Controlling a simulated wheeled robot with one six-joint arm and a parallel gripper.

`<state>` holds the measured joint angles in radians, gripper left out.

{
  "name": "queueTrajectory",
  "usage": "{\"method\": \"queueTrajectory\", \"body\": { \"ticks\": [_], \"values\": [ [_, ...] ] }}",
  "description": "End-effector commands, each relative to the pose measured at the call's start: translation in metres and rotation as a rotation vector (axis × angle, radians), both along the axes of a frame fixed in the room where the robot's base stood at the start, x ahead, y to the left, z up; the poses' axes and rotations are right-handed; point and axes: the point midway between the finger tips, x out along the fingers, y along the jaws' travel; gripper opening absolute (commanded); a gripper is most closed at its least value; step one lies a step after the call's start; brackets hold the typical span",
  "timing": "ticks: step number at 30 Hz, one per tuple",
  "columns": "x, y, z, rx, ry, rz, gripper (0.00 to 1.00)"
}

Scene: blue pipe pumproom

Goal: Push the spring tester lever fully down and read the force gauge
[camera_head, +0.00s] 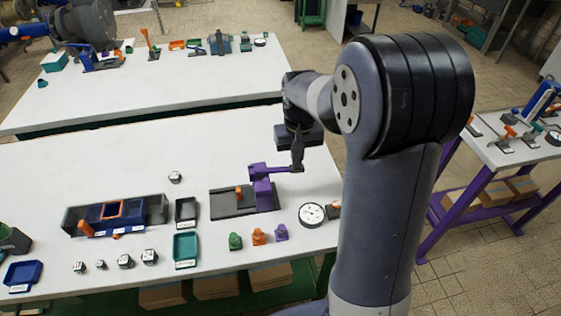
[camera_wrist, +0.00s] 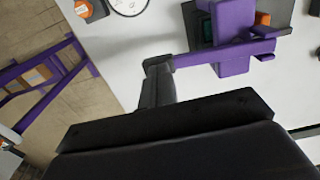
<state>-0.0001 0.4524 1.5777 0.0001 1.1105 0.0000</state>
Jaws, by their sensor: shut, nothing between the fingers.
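The spring tester has a dark base plate (camera_head: 225,205) on the near white table, with a purple post (camera_head: 263,190) and a purple lever (camera_head: 272,169) across its top. The lever looks roughly level. In the wrist view the lever (camera_wrist: 225,52) runs right from my fingertips past the post (camera_wrist: 233,25). My gripper (camera_head: 297,168) is shut and empty, pointing down at the lever's right end. The fingertips (camera_wrist: 157,64) appear at or against that end; I cannot tell whether they touch. A round white gauge (camera_head: 311,213) lies right of the base; its reading is too small to tell.
Green, orange and purple small pieces (camera_head: 258,237) stand in front of the tester. A teal tray (camera_head: 186,249) and black tray (camera_head: 186,210) are to its left, beyond them a dark bin with blue insert (camera_head: 113,212). The table's back left area is clear.

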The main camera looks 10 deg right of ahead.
Motion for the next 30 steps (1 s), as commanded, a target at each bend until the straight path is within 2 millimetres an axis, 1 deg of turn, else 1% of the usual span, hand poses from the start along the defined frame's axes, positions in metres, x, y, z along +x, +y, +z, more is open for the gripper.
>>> {"method": "queueTrajectory", "body": {
  "ticks": [1, 14, 30],
  "values": [
    [-0.001, 0.000, -0.004, 0.000, 0.003, 0.000, 0.00],
    [-0.001, 0.000, -0.020, -0.001, 0.004, 0.000, 0.00],
    [-0.001, -0.001, -0.021, -0.001, 0.006, 0.000, 0.00]
  ]
}}
